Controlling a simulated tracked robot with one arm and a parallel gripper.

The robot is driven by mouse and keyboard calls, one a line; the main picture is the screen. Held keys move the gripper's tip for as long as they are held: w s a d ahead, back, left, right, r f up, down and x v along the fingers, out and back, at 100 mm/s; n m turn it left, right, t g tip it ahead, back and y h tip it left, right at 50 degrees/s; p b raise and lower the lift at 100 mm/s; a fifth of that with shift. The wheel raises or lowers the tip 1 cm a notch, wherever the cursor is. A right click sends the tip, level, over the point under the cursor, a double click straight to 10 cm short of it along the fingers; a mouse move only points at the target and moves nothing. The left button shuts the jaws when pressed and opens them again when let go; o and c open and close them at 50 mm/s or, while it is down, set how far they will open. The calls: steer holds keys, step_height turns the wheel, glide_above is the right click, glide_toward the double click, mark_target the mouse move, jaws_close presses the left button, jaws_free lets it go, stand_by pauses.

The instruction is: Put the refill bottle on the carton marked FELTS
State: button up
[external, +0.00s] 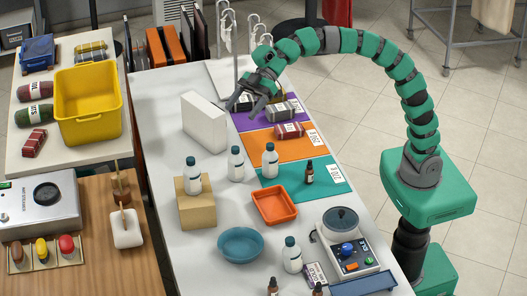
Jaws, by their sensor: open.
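A tan carton (196,209) stands on the white counter; no marking on it is readable. A white bottle with a dark cap (193,178) stands upright on top of it. Similar white bottles stand on the counter to its right, one (236,165) close by and one (270,162) by the orange and teal mats. Another (292,258) stands at the front. I cannot tell which is the refill bottle. My gripper (241,105) is open, pointing down at the far end of the counter, over the purple mat's left side. It is beside a dark labelled bundle, partly hidden, and holds no bottle.
A white box (204,122) stands left of my gripper. Labelled bundles lie on the purple (295,121) and orange (262,147) mats. A small dark bottle (310,173) stands on the teal mat. An orange tray (275,219), blue bowl (241,257) and scale-like device (347,255) are nearer.

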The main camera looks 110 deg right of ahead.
steer(key=s+r+m+t+h, duration=0.5)
steer(key=s+r+m+h, duration=0.1)
steer(key=s+r, duration=1.4)
steer(key=shift+s+a+r+h, duration=0.35)
steer(key=shift+s+h, duration=0.25)
steer(key=shift+s, duration=0.55)
